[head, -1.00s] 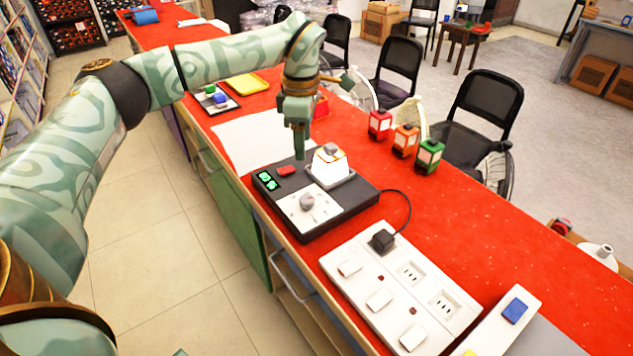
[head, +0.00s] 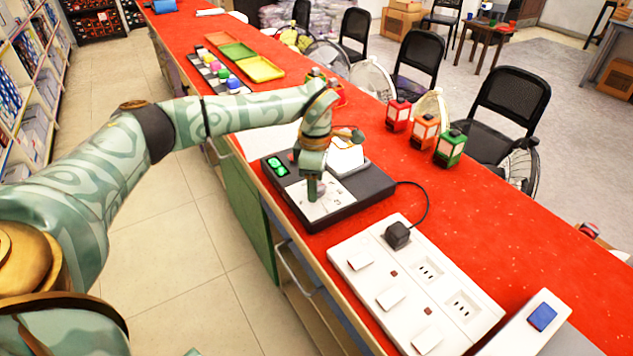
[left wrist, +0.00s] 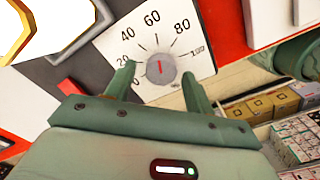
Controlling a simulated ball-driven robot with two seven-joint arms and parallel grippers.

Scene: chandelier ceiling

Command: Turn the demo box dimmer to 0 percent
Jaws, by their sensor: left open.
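The mark points roughly straight up the picture, between 40 and 60. My left gripper (head: 315,192) is over the dial plate in the head view. In the left wrist view its open fingers (left wrist: 157,85) stand either side of the knob, apart from it. My right gripper is not in view.
A white socket strip (head: 415,290) with a black plug (head: 398,235) lies in front of the box, joined by a cable. Red, orange and green lanterns (head: 425,134) stand to the right. Coloured trays (head: 260,69) lie farther back.

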